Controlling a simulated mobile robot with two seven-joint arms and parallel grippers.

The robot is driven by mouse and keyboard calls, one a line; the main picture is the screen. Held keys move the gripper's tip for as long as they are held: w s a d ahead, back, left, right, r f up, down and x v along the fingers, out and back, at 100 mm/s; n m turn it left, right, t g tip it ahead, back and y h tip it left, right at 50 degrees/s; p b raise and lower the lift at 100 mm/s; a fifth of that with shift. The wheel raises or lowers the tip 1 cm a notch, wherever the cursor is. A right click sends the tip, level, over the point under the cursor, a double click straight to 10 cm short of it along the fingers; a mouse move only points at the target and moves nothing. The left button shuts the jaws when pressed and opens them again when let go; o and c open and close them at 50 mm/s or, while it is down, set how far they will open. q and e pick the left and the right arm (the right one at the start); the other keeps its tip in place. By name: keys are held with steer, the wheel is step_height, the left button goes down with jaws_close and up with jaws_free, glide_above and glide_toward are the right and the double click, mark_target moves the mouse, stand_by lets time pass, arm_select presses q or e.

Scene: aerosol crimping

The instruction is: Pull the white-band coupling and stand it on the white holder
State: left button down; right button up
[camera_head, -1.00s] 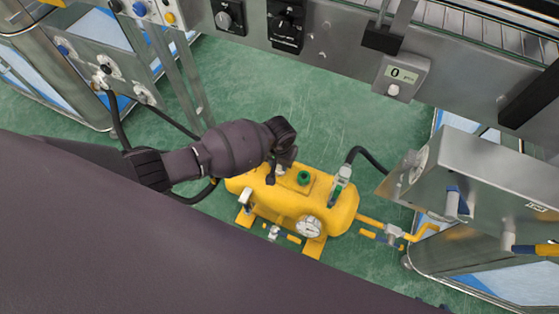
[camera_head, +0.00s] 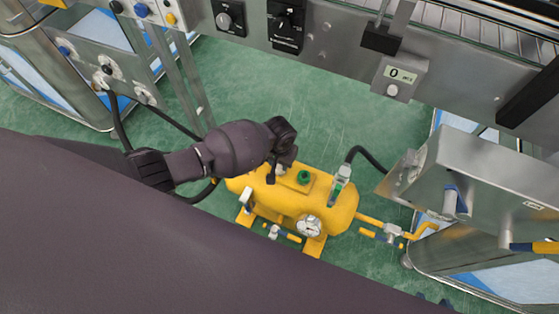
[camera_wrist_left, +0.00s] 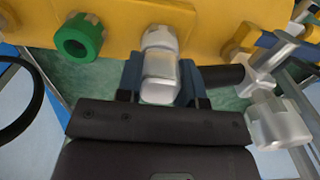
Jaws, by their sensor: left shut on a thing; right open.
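My left gripper (camera_head: 272,174) is at the top left of the yellow tank (camera_head: 325,205), largely hidden by its own arm in the head view. In the left wrist view its dark blue fingers are shut around a pale silver-white coupling (camera_wrist_left: 160,78). The coupling lines up with a silver fitting (camera_wrist_left: 159,38) at the yellow tank; I cannot tell whether they are joined. A clear white band cannot be made out. My right gripper (camera_head: 433,299) shows only as two dark, separated fingertips at the bottom edge, open. I cannot identify the white holder.
A green fitting (camera_head: 304,177) and a hose connector (camera_head: 341,185) with a black hose sit on the tank. A pressure gauge (camera_head: 308,226) faces front. A steel box (camera_head: 480,180) stands right, and a machine panel (camera_head: 330,45) spans the back. Green floor lies between.

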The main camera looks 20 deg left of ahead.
stand_by(0.6)
arm_select(q)
steer(key=c, duration=0.7)
jaws_free()
step_height(320, 180, up, 10)
steer(key=p, duration=0.4)
steer(key=shift+w+r, duration=0.1)
steer(key=shift+r, duration=0.2)
